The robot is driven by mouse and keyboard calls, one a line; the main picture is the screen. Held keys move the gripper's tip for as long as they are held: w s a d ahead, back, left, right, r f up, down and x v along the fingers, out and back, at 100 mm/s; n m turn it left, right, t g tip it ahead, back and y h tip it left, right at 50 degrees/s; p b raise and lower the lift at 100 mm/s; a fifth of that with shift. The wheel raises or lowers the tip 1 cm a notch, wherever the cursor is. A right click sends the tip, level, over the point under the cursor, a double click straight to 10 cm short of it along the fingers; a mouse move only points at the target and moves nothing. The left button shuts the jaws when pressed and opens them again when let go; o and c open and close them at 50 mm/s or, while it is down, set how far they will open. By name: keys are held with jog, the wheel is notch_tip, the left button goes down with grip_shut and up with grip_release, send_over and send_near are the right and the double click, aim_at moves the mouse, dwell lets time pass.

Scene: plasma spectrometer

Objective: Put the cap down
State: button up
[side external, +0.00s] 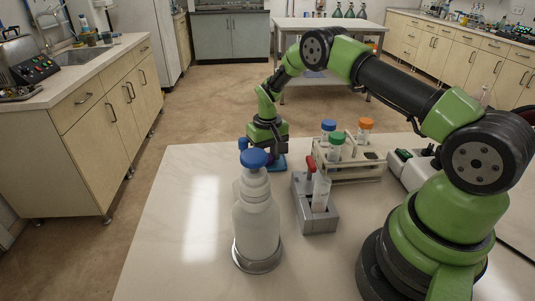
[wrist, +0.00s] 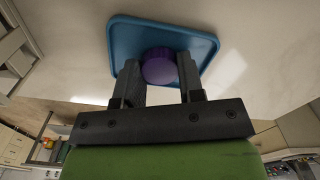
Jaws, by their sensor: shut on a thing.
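A purple cap (wrist: 159,67) sits between the two fingertips of my gripper (wrist: 159,74) in the wrist view. The gripper is shut on the cap. Behind the cap in that view is a blue tray (wrist: 203,46) with rounded corners. In the side view my gripper (side external: 268,146) points down at the blue tray (side external: 278,163) near the table's far edge, behind the white bottle. The cap is hidden there. I cannot tell whether the cap touches the tray.
A white bottle with a blue top (side external: 257,222) stands in front of the tray. A beige rack (side external: 370,173) holds tubes with blue, green and orange caps. The table's left side is clear.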

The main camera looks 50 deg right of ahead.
jog(key=shift+f, duration=0.1)
jog(key=shift+f, duration=0.1)
jog(key=o, duration=0.9)
